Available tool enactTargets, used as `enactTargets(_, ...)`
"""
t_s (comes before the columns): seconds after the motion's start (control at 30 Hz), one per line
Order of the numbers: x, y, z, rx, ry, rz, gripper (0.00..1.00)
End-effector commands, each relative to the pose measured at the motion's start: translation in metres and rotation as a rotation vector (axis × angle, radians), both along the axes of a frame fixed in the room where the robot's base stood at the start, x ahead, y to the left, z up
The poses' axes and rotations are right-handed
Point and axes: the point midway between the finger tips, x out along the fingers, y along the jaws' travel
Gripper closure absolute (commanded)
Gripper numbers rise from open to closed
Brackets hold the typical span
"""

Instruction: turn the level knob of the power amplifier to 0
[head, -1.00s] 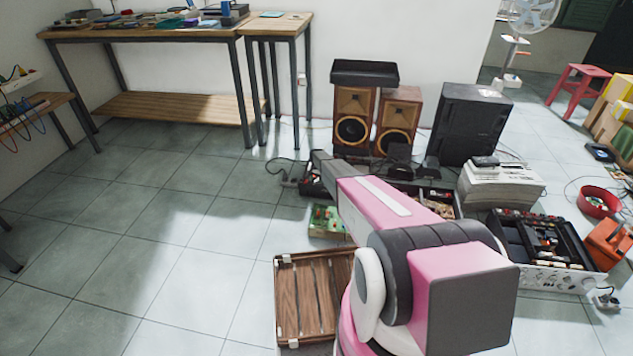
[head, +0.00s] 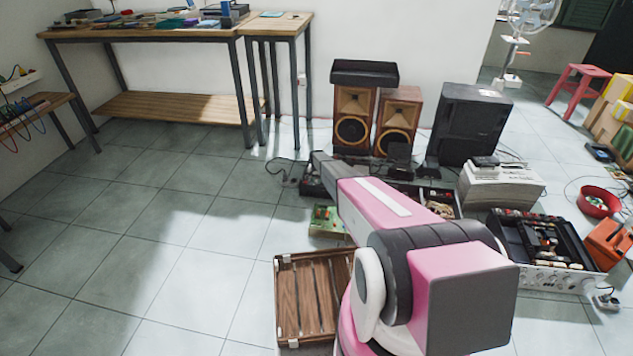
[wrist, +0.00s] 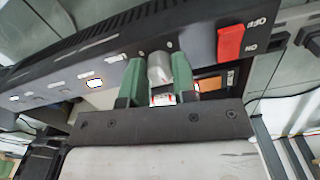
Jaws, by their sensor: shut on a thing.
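In the wrist view the power amplifier (wrist: 205,48) is a dark front panel running slantwise across the picture. A red rocker switch (wrist: 231,42) with OFF and ON lettering sits on its right part. The silver level knob (wrist: 160,68) stands out between the green finger pads of my gripper (wrist: 158,72). The gripper is shut on the knob, one pad on each side. The knob's pointer and scale are not readable here. In the head view my arm hides the gripper and the knob.
Wooden speakers (head: 352,118) and a black cabinet (head: 470,125) stand behind my arm. An opened silver unit (head: 545,275), a red bowl (head: 599,202) and a wooden slatted crate (head: 302,285) lie around it. The tiled floor at left is clear.

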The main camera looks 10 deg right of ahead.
Motion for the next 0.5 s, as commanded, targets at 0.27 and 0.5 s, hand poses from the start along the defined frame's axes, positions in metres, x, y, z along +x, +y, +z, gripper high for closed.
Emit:
enactTargets(0.27,-0.0002,0.0,0.0003,0.0,0.001,0.21,0.97)
enactTargets(0.5,-0.0002,0.0,0.0004,0.0,0.001,0.438,0.97)
